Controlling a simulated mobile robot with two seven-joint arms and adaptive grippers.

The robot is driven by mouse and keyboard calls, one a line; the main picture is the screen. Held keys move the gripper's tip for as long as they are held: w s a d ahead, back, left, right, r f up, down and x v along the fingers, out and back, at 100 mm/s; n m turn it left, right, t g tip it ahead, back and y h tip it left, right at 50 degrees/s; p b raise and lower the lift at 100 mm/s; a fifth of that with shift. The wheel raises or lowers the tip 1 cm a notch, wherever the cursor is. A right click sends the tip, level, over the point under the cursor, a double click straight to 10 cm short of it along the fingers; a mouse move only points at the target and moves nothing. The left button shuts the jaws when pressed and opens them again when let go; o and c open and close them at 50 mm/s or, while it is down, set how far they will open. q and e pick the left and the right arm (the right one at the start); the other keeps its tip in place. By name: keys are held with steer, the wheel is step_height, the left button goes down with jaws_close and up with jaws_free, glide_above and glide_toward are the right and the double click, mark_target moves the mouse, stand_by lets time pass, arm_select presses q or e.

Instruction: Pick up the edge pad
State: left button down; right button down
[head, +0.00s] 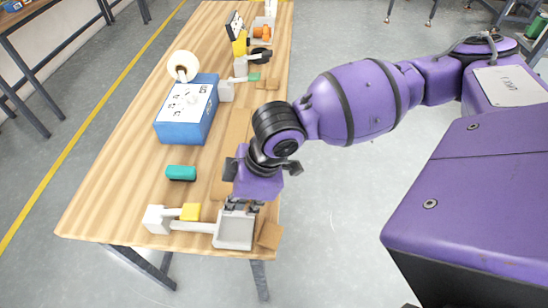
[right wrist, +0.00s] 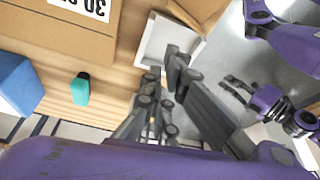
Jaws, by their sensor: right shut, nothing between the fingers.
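No object is clearly marked as the edge pad, and I cannot tell which it is. A small teal block (head: 181,173) with a dark underside lies on the wooden table; it also shows in the right wrist view (right wrist: 81,89). A yellow block (head: 190,211) sits by a white fixture at the table's near end. A shallow pale square tray (head: 234,232) lies at the near right corner. My right gripper (head: 242,206) is shut and empty over the tray's far edge, pointing down. I cannot tell whether it touches the tray.
A blue box (head: 188,110) stands left of my right arm, with a white roll (head: 182,65) behind it. Brown cardboard (right wrist: 70,35) lies along the table's right side. More fixtures stand at the far end. Bare table (head: 120,185) lies left of the teal block.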

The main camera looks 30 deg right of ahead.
mark_target(229, 227)
steer(key=x, duration=0.7)
steer(key=shift+w+a+f+b, duration=0.1)
steer(key=shift+a+f+b, duration=0.2)
steer(key=shift+f, duration=0.05)
steer(key=d, duration=0.2)
steer(key=s+d, duration=0.1)
steer(key=shift+r+p, duration=0.35)
steer(key=shift+s+d, duration=0.3)
steer(key=shift+d, duration=0.15)
arm_select(q)
steer(key=shift+w+a+r, duration=0.1)
steer(key=shift+w+a, duration=0.15)
steer(key=shift+w, duration=0.05)
steer(key=shift+r, duration=0.1)
